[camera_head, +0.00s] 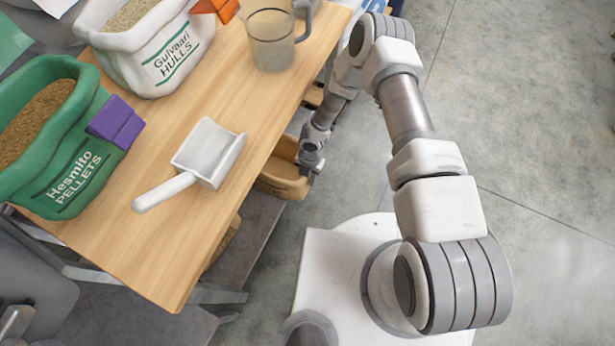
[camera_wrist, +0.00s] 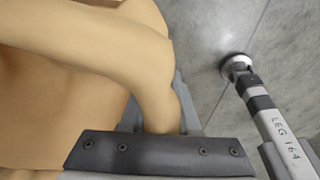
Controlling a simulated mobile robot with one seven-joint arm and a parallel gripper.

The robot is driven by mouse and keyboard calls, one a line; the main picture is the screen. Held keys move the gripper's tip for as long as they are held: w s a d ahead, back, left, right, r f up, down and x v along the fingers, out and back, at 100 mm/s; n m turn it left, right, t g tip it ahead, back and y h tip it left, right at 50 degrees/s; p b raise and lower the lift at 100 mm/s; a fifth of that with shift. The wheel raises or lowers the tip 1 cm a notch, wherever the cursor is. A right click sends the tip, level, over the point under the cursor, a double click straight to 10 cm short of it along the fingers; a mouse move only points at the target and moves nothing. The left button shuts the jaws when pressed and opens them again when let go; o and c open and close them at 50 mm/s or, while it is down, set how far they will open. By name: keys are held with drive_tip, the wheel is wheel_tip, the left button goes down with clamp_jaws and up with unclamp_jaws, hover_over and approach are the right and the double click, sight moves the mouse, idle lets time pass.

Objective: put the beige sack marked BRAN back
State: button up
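The beige sack (camera_head: 283,181) shows below the right edge of the table in the head view, partly hidden by the tabletop. Its BRAN marking is not visible. In the wrist view the sack (camera_wrist: 85,45) fills the left side, with its thick rolled rim running down between the fingers. My gripper (camera_head: 308,163) is at the sack's right rim in the head view. In the wrist view my gripper (camera_wrist: 160,118) has a grey finger on each side of the rim, and the rim appears to fill the gap. Whether the sack rests on something below is hidden.
The wooden table (camera_head: 135,245) carries a green PELLETS sack (camera_head: 75,165) with a purple clip, a white HULLS sack (camera_head: 160,60), a white scoop (camera_head: 210,150) and a clear jug (camera_head: 270,40). Floor to the right is clear.

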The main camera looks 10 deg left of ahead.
drive_tip(key=shift+o, duration=1)
drive_tip(key=r+p, duration=0.1)
drive_tip(key=r, duration=0.1)
drive_tip(key=r+p, duration=0.1)
drive_tip(key=r, duration=0.2)
drive_tip(key=r+p, duration=0.1)
drive_tip(key=r, duration=0.2)
drive_tip(key=shift+w+d, duration=0.1)
drive_tip(key=shift+w, duration=0.3)
drive_tip(key=shift+f, duration=0.1)
drive_tip(key=shift+w, duration=0.1)
